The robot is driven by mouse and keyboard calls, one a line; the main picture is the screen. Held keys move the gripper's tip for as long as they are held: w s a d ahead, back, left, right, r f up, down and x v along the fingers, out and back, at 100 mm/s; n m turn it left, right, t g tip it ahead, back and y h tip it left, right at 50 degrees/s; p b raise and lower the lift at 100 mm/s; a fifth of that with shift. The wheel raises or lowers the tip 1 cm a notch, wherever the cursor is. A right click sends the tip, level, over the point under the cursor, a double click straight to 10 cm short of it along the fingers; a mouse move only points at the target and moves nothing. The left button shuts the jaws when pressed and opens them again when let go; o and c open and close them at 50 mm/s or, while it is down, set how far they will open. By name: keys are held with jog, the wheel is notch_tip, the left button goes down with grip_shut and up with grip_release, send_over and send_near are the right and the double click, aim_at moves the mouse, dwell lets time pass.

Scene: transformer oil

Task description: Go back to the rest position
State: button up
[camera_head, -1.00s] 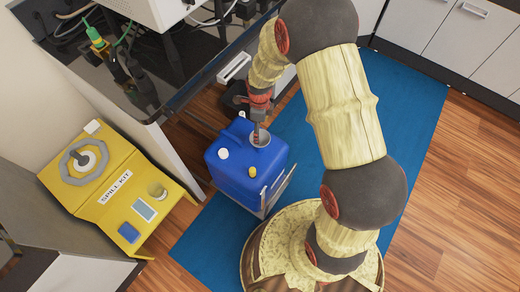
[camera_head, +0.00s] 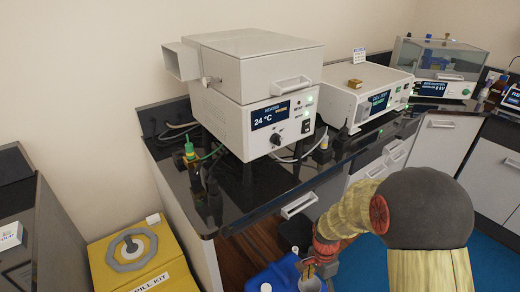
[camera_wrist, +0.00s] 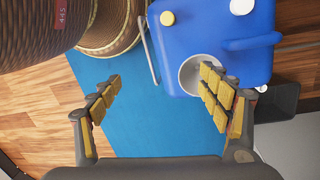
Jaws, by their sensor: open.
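My gripper (camera_head: 308,268) is at the bottom of the head view, beside the blue container (camera_head: 268,279), which is cut off by the lower edge. In the wrist view my gripper (camera_wrist: 160,79) is open, with its yellow-padded fingers wide apart and nothing between them. The blue container (camera_wrist: 190,40) has a white cap, a yellow cap, a handle and a round open mouth. The right finger overlaps the mouth in that view; whether it touches or reaches in cannot be told. My arm comes in from the right of the head view.
A dark glossy counter (camera_head: 228,213) carries a heater unit (camera_head: 255,120) reading 24 °C and other instruments. A yellow spill kit (camera_head: 150,245) stands at lower left. A blue mat (camera_wrist: 130,115) covers the floor under the container. A dark open bin (camera_wrist: 280,100) stands beside the container.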

jog(key=s+r+n+t+p, duration=0.2)
jog(key=s+r+n, duration=0.2)
jog(key=r, duration=0.9)
jog(key=s+r+n+t+p, duration=0.2)
jog(key=s+r+n, duration=0.2)
jog(key=r, duration=0.9)
jog(key=s+r+n+t+p, duration=0.2)
jog(key=s+r+n, duration=0.3)
jog(key=r, duration=0.8)
jog(key=shift+s+r+t, duration=0.25)
jog(key=shift+s+t, duration=0.35)
jog(key=shift+s, duration=0.35)
jog(key=shift+c, duration=0.4)
